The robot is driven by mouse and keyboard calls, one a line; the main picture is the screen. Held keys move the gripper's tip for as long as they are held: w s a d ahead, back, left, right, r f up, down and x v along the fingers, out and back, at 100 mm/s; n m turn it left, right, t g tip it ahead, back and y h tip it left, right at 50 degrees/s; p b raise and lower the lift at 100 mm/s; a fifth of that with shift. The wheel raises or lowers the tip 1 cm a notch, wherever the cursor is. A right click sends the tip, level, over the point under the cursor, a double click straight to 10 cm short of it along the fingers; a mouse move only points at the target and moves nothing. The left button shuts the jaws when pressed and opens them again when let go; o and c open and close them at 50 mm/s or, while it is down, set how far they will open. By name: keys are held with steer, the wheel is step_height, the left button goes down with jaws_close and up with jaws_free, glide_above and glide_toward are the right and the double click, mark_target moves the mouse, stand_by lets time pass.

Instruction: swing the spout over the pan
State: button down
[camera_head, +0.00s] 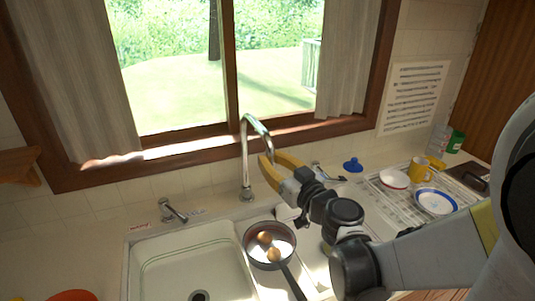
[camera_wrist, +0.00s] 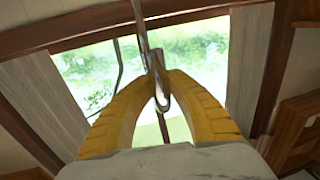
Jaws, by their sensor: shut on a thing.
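The chrome spout (camera_head: 244,150) rises from the back of the sink and arches to the right. My gripper (camera_head: 268,158), with yellow fingers, is shut on the spout near its downturned end. In the wrist view, the spout (camera_wrist: 144,40) runs between the fingertips of my gripper (camera_wrist: 155,76), and its hooked tip shows between them. The dark pan (camera_head: 285,246) sits at the sink, right of the left basin, with two brown round things in it. The spout's end appears above the pan in the picture; the depth between them is hard to tell.
The left basin (camera_head: 180,262) is empty. Tap handles (camera_head: 172,211) stand on either side of the spout. A rack (camera_head: 405,205) at right holds a white bowl (camera_head: 394,179), a blue-rimmed plate (camera_head: 435,201) and a yellow mug (camera_head: 418,169). The window (camera_head: 230,90) is behind.

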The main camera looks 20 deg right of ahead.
steer(key=shift+s+a, duration=0.1)
steer(key=shift+a, duration=0.05)
steer(key=c, duration=1.2)
jaws_free()
steer(key=shift+s, duration=0.15)
steer(key=shift+c, duration=0.2)
steer(key=v, duration=1.2)
